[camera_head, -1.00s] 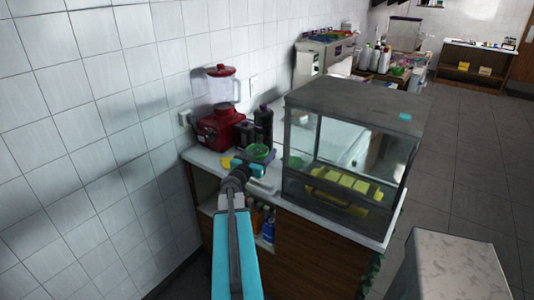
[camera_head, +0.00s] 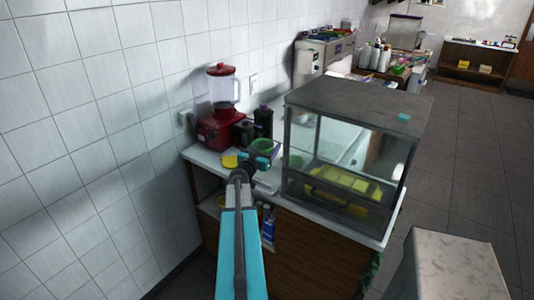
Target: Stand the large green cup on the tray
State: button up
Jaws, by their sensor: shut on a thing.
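The green cup (camera_head: 265,146) is at my gripper (camera_head: 261,157), above the counter beside the glass display case. My gripper is shut on it. The teal gripper body and my arm hide the cup's lower part, and its exact tilt is hard to tell. A pale flat thing (camera_head: 268,183) lies on the counter just right of my wrist. It may be the tray, but it is partly hidden and too small to be sure.
A yellow cup (camera_head: 230,160) stands left of my gripper. A red blender (camera_head: 219,125), a dark container (camera_head: 244,133) and a dark bottle (camera_head: 263,121) stand behind. The glass display case (camera_head: 345,150) is close on the right, and the tiled wall (camera_head: 90,130) is on the left.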

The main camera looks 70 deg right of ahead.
jog(key=shift+d+f, duration=0.2)
jog(key=shift+d, duration=0.15)
jog(key=shift+a+f, duration=0.1)
jog(key=shift+f, duration=1.5)
jog(key=shift+f, duration=0.6)
jog(key=o, duration=1)
jog(key=shift+o, duration=0.2)
jog(key=shift+r, duration=0.15)
